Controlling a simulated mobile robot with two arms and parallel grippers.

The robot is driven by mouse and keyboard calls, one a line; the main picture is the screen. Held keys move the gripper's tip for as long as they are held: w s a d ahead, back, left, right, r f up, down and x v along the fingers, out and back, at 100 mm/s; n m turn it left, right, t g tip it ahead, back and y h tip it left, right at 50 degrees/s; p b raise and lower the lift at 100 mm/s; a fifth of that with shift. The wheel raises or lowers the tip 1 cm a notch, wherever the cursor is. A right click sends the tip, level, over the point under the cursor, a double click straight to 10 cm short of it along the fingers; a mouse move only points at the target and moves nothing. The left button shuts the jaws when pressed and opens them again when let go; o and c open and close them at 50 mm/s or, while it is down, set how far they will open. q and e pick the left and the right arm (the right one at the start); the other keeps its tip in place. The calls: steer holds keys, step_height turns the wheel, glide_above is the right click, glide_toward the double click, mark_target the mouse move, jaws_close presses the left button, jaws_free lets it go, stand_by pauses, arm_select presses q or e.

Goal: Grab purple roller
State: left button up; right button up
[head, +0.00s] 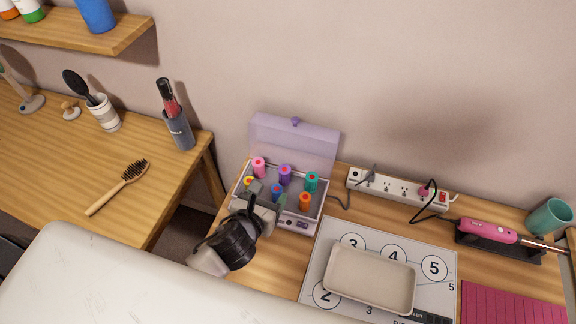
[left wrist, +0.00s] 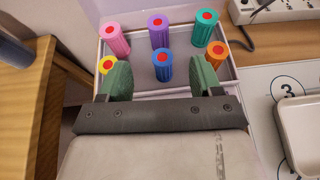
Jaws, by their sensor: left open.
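The purple roller (head: 285,172) stands in the back row of the roller case (head: 317,214), between a pink roller (head: 258,165) and a teal roller (head: 311,180). It shows in the left wrist view (left wrist: 158,34) upright, with a red top. A blue roller (head: 277,191) stands in front of it, with yellow (head: 248,182) and orange (head: 305,200) rollers to either side. My left gripper (head: 266,194) is open over the front of the case. In the left wrist view its green fingers (left wrist: 163,80) are apart, with the blue roller beyond and between them. My right gripper is not in view.
The case's lilac lid (head: 294,145) stands open behind the rollers. A power strip (head: 398,189) and a pink curling iron (head: 488,231) lie to the right. A beige tray (head: 370,280) sits on a numbered mat (head: 318,257). A wooden brush (head: 118,187) lies on the left table.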

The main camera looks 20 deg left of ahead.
mark_target(282, 174)
arm_select(q)
steer(key=x, duration=0.5)
steer(key=shift+w, duration=0.15)
steer(key=x, duration=0.4)
steer(key=shift+w+a+p, duration=0.15)
steer(key=shift+p, duration=0.25)
steer(key=shift+r, duration=0.1)
steer(key=c, duration=1)
